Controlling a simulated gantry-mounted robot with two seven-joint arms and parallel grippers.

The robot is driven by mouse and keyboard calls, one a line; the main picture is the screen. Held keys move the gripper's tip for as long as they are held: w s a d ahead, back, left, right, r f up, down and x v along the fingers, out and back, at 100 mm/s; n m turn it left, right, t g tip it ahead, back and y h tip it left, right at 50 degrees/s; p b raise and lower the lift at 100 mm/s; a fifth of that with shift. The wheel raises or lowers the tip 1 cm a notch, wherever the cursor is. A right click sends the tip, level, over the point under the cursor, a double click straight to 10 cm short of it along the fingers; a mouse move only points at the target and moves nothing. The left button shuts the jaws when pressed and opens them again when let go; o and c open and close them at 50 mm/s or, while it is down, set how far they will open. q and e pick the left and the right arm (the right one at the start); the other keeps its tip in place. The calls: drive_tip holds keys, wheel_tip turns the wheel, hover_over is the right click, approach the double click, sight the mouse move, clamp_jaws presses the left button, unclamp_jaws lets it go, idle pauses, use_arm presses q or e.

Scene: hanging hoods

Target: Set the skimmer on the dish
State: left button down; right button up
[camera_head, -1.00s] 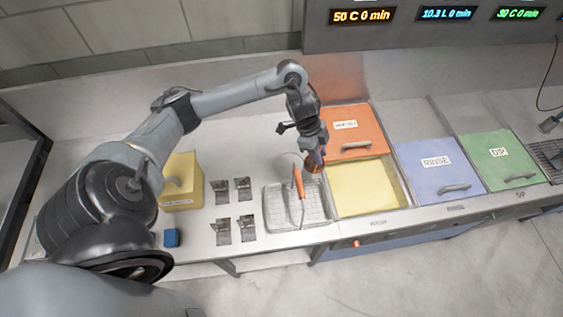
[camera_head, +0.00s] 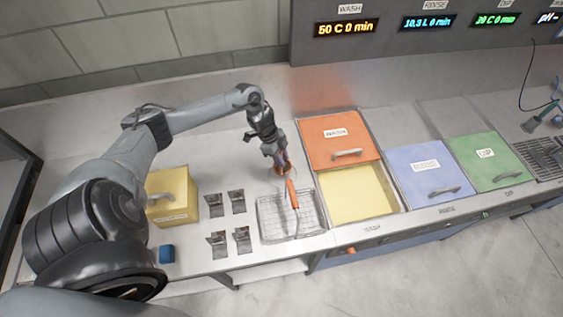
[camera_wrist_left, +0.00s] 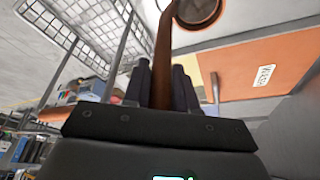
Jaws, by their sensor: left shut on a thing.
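My left gripper (camera_head: 276,154) is shut on the brown-orange skimmer (camera_head: 284,164) and holds it up behind the wire basket (camera_head: 264,221). In the left wrist view the skimmer's handle (camera_wrist_left: 163,55) rises between the fingers (camera_wrist_left: 158,88). A round, dark brown-rimmed part (camera_wrist_left: 198,12) is cut off at the top edge there; it seems to be the skimmer's head. I cannot make out a dish for certain in either view. My right gripper is in neither view.
The basket's bail with its orange grip (camera_head: 292,194) stands up close to my left gripper. The orange WASH lid (camera_head: 336,142) and yellow tank surface (camera_head: 357,195) are to the right. Several metal brackets (camera_head: 240,240), a yellow box (camera_head: 173,194) and a blue block (camera_head: 167,253) are left.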

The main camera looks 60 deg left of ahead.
use_arm(q)
wheel_tip(320, 180, down, 3)
drive_tip(key=shift+d, duration=0.1)
drive_tip(key=shift+f, duration=0.25)
drive_tip(key=c, duration=0.9)
unclamp_jaws()
drive_tip(key=shift+r, duration=0.2)
drive_tip(key=v, duration=1.1)
drive_tip(key=shift+r+b, duration=0.35)
drive_tip(key=shift+r, duration=0.05)
